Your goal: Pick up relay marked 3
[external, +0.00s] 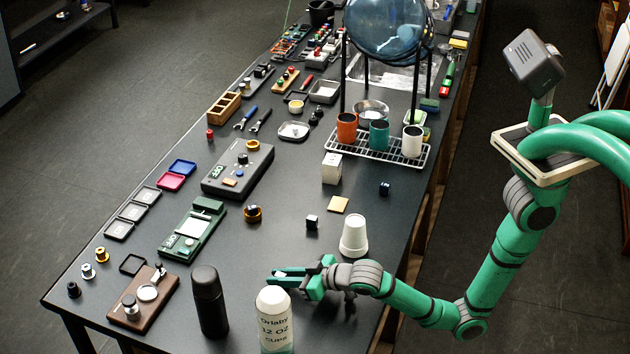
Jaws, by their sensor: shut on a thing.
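My gripper (287,280) is low over the front right part of the dark table, its fingers pointing left. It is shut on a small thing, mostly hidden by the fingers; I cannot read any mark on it. A small dark cube with a pale face (312,222), which may be a relay, sits on the table beyond my gripper. Another small dark cube (384,188) sits farther back to the right. No number is legible on either cube.
A white bottle (275,322) and a black bottle (209,302) stand close to my gripper, in front and to the left. Stacked white cups (354,237) stand behind it. The table's right edge is near.

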